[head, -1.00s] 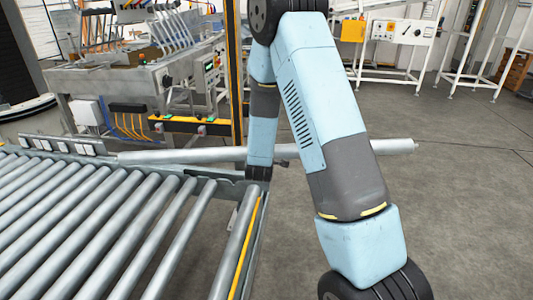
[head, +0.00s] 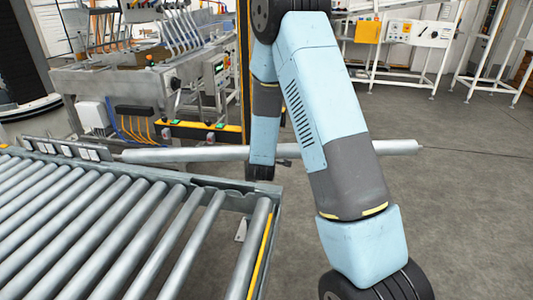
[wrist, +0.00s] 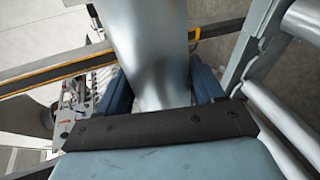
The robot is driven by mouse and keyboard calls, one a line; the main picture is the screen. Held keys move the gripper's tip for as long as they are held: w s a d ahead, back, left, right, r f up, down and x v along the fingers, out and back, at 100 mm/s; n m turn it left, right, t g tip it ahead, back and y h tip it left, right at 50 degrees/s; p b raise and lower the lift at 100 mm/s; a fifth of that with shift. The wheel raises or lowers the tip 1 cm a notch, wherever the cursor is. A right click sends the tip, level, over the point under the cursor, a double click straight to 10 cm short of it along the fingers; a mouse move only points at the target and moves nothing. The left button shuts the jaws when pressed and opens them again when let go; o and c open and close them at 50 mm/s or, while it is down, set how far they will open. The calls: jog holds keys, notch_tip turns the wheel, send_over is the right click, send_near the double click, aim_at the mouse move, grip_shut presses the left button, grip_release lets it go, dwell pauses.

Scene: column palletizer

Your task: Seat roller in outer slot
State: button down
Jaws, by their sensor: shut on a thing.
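The held roller (head: 190,154) is a long grey metal tube, lying roughly level across the head view behind my arm. Its thin end shaft shows at the right, past my arm. In the wrist view the roller (wrist: 152,45) runs between the two dark blue fingers of my gripper (wrist: 162,90), which is shut on it. My arm hides the grip in the head view. The roller conveyor (head: 262,186) fills the lower left. A wider gap (head: 222,250) shows between its last two rollers on the right side. I cannot tell the slot edges clearly.
A yellow strip (head: 261,258) runs along the conveyor's right edge. A machine with levers and cables (head: 135,85) stands behind the conveyor, near a dark and yellow post (head: 241,60). Open concrete floor (head: 460,220) lies to the right.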

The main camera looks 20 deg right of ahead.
jog(key=shift+d, duration=0.5)
jog(key=s+a+f+n+g+y, duration=0.25)
jog(key=s+a+f, duration=0.35)
jog(key=a, duration=0.3)
jog(key=s+a+f+n+g+y, duration=0.1)
jog(key=s+a+f+n+y, duration=0.2)
jog(key=s+a+f, duration=0.55)
jog(key=s+a+f+n+g, duration=0.1)
jog(key=s+a+n+g, duration=0.3)
jog(key=s+a, duration=0.4)
jog(key=s+a+f+n+g, duration=0.2)
jog(key=s+a+n+g, duration=0.3)
jog(key=s+a, duration=0.4)
jog(key=s, duration=0.5)
jog(key=shift+g+h, duration=0.35)
jog(key=shift+s+d+n, duration=0.1)
jog(key=shift+n, duration=0.15)
jog(key=shift+s+f+g+h, duration=0.15)
jog(key=shift+s+g+h, duration=0.2)
jog(key=shift+s, duration=0.35)
jog(key=shift+f, duration=0.15)
